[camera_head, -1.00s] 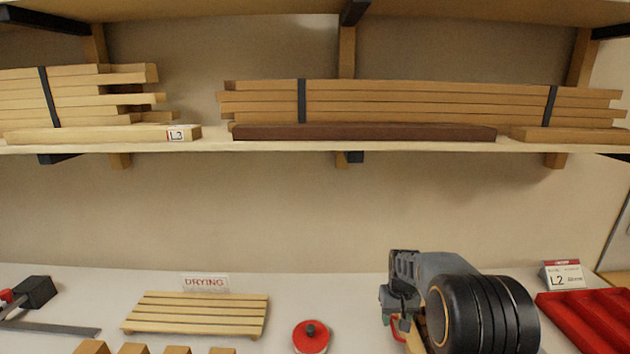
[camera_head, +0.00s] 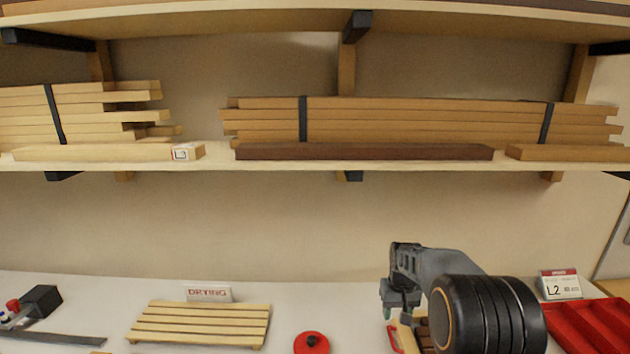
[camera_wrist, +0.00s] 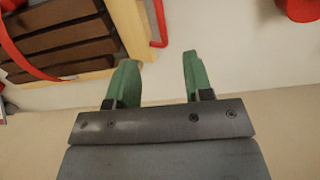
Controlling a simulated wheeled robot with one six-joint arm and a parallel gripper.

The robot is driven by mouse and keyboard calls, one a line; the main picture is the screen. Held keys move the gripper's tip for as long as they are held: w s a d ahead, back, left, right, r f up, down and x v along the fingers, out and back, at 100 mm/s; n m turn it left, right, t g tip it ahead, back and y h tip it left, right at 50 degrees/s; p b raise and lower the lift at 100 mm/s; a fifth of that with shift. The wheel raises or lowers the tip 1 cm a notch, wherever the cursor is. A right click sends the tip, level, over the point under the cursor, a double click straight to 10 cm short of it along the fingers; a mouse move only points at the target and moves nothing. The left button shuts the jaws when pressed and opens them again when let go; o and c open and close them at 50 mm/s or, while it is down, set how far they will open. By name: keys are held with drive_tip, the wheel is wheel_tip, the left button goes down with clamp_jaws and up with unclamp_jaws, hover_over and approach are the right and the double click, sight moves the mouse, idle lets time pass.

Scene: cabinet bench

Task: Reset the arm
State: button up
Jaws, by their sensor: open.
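My gripper (camera_wrist: 157,82) shows in the wrist view with its two green fingers apart and nothing between them. In the head view my gripper (camera_head: 402,303) hangs above the right part of the bench, mostly seen from behind my dark arm. In the wrist view a wooden frame with dark brown slats (camera_wrist: 60,42) and a red strap lies to the left of the fingers, apart from them.
A slatted drying rack (camera_head: 200,324), a round red lid-like thing with a dark knob (camera_head: 311,343) and a red ribbed tray (camera_head: 585,325) lie on the white bench. A shelf (camera_head: 360,167) with timber stacks spans above. Bench between rack and arm is mostly clear.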

drive_tip(key=s, duration=0.1)
drive_tip(key=s+f, duration=0.1)
drive_tip(key=s, duration=0.1)
drive_tip(key=shift+a+f+g, duration=0.2)
drive_tip(key=shift+f+g, duration=0.1)
drive_tip(key=s+a+r+t, duration=0.2)
drive_tip(key=s+r, duration=0.4)
drive_tip(key=s, duration=0.4)
drive_tip(key=s+a+r+t, duration=0.2)
drive_tip(key=s+r, duration=0.5)
drive_tip(key=s, duration=0.4)
drive_tip(key=shift+a+r+t, duration=0.15)
drive_tip(key=shift+a+t, duration=0.25)
drive_tip(key=shift+t, duration=0.3)
